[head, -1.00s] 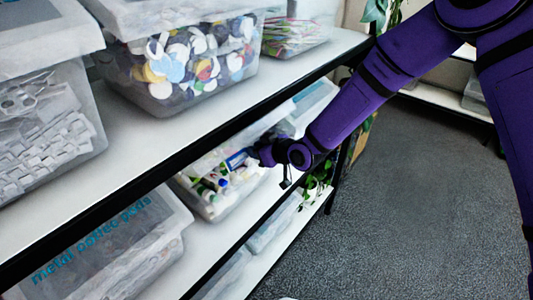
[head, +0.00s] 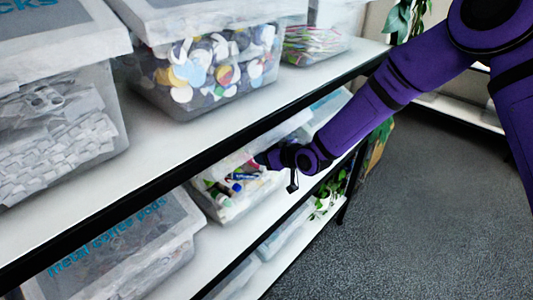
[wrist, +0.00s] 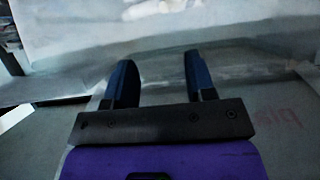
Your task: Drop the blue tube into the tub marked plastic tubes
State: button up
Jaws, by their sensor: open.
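An open clear tub (head: 243,208) holding several colourful tubes stands on the middle shelf in the head view. A blue and white tube (head: 244,176) lies on top of the pile, just below and left of my gripper (head: 259,161). I cannot tell for sure that it is the task's tube. My gripper is at the tub's opening, under the upper shelf. In the wrist view my gripper (wrist: 157,72) shows two dark blue fingers wide apart with nothing between them.
The upper shelf edge (head: 150,180) runs close above the tub. A tub of metal pieces (head: 130,250) stands nearer on the same shelf. A tub of coloured discs (head: 205,75) stands above. The floor (head: 440,210) at right is clear.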

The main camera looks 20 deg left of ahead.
jog(key=v, duration=1)
jog(key=shift+s+d, duration=0.15)
jog(key=shift+d, duration=0.2)
jog(key=shift+r, duration=0.15)
